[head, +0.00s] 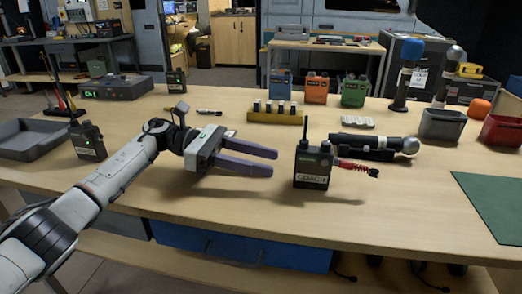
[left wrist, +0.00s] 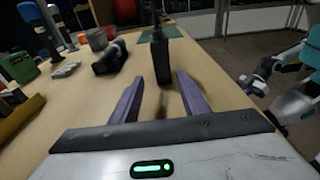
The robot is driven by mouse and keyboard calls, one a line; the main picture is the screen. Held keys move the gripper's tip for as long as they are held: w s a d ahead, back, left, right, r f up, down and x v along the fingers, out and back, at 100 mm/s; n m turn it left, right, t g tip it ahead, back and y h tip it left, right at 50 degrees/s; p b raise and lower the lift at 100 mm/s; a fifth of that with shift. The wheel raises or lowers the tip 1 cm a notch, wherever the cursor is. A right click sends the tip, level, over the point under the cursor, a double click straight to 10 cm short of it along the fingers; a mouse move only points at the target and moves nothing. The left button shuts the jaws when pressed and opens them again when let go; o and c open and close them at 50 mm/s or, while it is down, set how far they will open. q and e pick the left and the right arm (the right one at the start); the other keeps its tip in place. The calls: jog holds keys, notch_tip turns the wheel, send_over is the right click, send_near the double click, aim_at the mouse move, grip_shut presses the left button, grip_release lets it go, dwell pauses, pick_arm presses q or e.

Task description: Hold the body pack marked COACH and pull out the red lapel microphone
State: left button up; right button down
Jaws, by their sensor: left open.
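The body pack marked COACH (head: 312,172) is black, with an antenna and a small green display, and stands upright on the bench. The red lapel microphone (head: 358,168) sticks out at its right side; its connection is too small to make out. My left gripper (head: 273,162) is open and empty, left of the pack, with its purple fingers pointing at it. In the left wrist view the dark pack (left wrist: 163,62) stands ahead, in line with the gap between the fingertips (left wrist: 158,80). A teal and white arm (left wrist: 300,70) shows at right there, seemingly my right one; its fingers are unclear.
Behind the pack lie a black microphone (head: 375,147) and a yellow rack (head: 275,117). Other packs (head: 88,141) stand at left. Bins (head: 442,125) and a green mat (head: 492,203) are at right. The bench front before the pack is clear.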

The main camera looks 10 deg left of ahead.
aim_at(304, 171)
pick_arm(q)
jog(key=d+p, duration=0.1)
jog(key=d, duration=0.2)
jog(key=d+p, duration=0.1)
jog(key=d, duration=0.1)
jog(key=shift+s+f+p, duration=0.2)
jog(key=shift+s+p, duration=0.05)
jog(key=shift+p, duration=0.05)
jog(key=d, duration=0.1)
jog(key=d+f+b, duration=0.1)
jog(key=shift+d, duration=0.3)
jog(key=shift+d+b, duration=0.4)
jog(key=shift+b, duration=0.05)
jog(key=shift+d, duration=0.45)
pick_arm(e)
jog(key=shift+s, duration=0.3)
